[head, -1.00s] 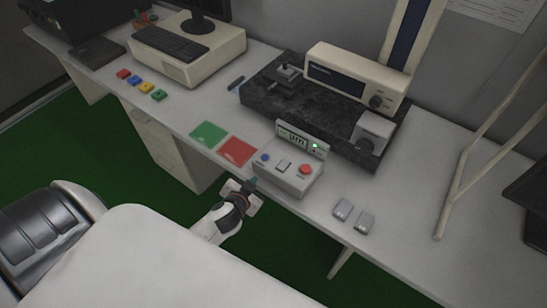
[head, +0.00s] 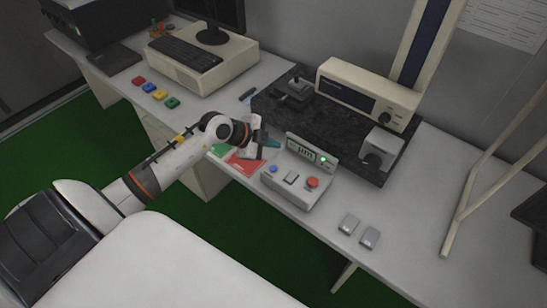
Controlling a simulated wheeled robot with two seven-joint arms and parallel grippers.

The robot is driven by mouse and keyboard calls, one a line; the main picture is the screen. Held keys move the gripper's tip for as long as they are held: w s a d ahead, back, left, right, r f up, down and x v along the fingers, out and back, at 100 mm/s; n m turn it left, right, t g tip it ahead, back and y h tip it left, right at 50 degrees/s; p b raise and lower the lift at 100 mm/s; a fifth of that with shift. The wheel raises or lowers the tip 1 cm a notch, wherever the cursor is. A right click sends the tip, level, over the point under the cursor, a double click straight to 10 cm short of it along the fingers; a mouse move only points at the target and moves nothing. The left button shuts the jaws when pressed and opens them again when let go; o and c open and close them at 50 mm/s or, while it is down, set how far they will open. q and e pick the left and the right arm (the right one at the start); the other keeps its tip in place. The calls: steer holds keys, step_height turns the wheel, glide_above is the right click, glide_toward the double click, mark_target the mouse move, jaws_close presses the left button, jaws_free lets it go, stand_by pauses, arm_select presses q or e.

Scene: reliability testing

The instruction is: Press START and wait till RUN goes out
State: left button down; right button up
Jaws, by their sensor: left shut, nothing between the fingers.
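A small grey control box (head: 300,175) stands near the front edge of the desk. It has a blue button (head: 274,169) on the left, a grey rocker-like switch (head: 291,177) in the middle and a red button (head: 312,182) on the right. Its upright panel has a small display (head: 305,152) and a lit green lamp (head: 323,160). The labels are too small to read. My left gripper (head: 272,144) is shut and empty, above the desk just left of the box's panel and apart from the buttons. My right gripper is not in view.
A red mat (head: 246,164) and a green mat (head: 218,150) lie partly under my left arm. A dark stone plate (head: 270,108) with instruments stands behind the box. Two small grey blocks (head: 359,230) lie to the right. Several coloured blocks (head: 154,91) lie at the left.

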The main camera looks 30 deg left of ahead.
arm_select(q)
steer(key=shift+a+y, duration=0.3)
steer(key=shift+a, duration=0.15)
steer(key=shift+f, duration=0.15)
steer(key=b, duration=0.8)
glide_above(273, 169)
steer(key=f, duration=0.4)
steer(key=s+f, duration=0.1)
steer(key=f, duration=0.1)
steer(key=shift+a+f, duration=0.3)
steer(key=shift+a, duration=0.05)
steer(key=shift+f+b, duration=0.35)
steer(key=shift+f, duration=0.6)
steer(key=shift+f, duration=0.25)
